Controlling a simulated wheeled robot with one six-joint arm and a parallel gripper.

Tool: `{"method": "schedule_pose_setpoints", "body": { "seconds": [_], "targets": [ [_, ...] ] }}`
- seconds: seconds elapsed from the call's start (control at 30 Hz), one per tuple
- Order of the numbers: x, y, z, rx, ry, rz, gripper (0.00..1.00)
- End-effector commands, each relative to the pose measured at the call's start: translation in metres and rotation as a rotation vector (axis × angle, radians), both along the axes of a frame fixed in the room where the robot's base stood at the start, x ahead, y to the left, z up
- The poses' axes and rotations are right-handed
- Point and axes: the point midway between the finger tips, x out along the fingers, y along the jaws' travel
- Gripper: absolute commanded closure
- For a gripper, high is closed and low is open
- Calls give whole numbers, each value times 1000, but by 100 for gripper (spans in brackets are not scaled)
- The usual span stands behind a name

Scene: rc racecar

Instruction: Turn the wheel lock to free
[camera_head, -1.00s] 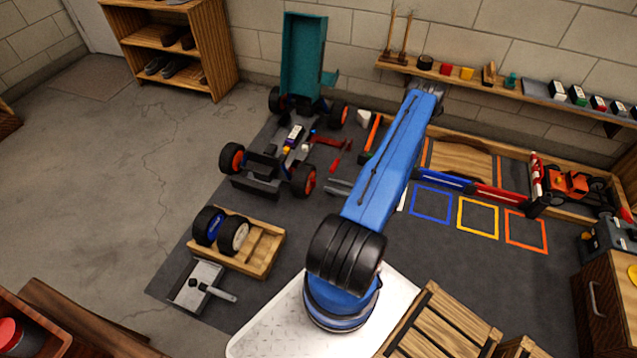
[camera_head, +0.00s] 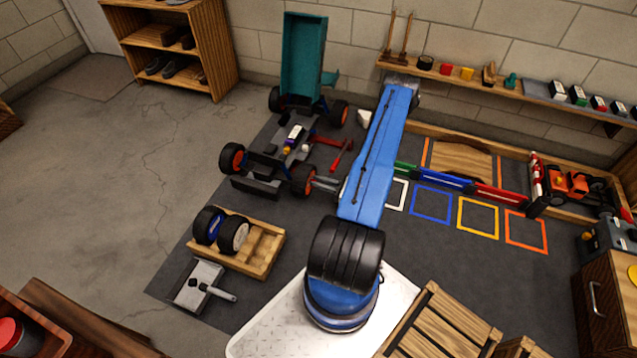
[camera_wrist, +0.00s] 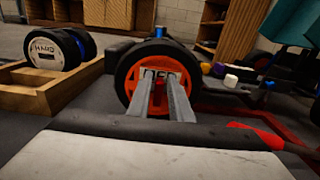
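The racecar chassis (camera_head: 275,160) stands on the dark mat with black wheels and orange hubs. Its near right wheel (camera_head: 304,180) faces my gripper and fills the middle of the wrist view (camera_wrist: 128,75). Lettering shows on its hub, partly hidden by my fingers. A small red piece (camera_wrist: 157,97), likely the wheel lock, shows between the fingers in front of the hub. My gripper (camera_head: 318,182) points left at this wheel with its tips close to the hub. In the wrist view, its two fingers (camera_wrist: 160,85) stand apart with a gap; contact with the red piece cannot be told.
A wooden crate (camera_head: 262,262) holding two loose wheels (camera_head: 234,235) stands front left of the car. A grey tool (camera_head: 200,285) lies in front of it. The raised teal body shell (camera_head: 302,60) is behind. A red bar (camera_head: 340,156) lies close to my arm.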

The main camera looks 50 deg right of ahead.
Motion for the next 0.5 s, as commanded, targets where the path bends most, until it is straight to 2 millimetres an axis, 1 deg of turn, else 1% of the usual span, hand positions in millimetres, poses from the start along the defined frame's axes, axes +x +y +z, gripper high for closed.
{"method": "schedule_pose_setpoints", "body": {
  "seconds": [0.03, 0.07, 0.33, 0.5],
  "targets": [
    [0, 0, 0, 0, 0, 0, 94],
    [0, 0, 0, 0, 0, 0, 100],
    [0, 0, 0, -7, -3, 0, 100],
    [-1, 1, 0, -50, -21, 0, 100]
  ]
}}
